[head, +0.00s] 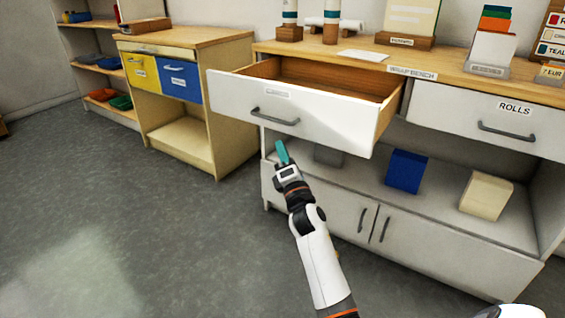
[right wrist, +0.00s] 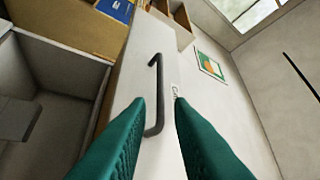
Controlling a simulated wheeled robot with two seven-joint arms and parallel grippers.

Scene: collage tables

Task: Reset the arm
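My right gripper (head: 281,152) is in front of the white bench, just below the handle (head: 275,117) of the pulled-out drawer (head: 320,125). Its teal fingers stand apart in the right wrist view (right wrist: 159,103), with nothing gripped. There the dark handle (right wrist: 154,80) shows between and beyond the fingertips; whether they touch it I cannot tell. The drawer stands well out from the bench, and the part of its inside that shows looks empty. My left gripper is in neither view.
A closed drawer labelled ROLLS (head: 490,120) is at the right. A blue box (head: 406,171) and a cream box (head: 486,195) stand on the shelf below. A wooden cabinet (head: 222,115) with yellow and blue drawer fronts is at the left. The grey floor (head: 120,220) at left is clear.

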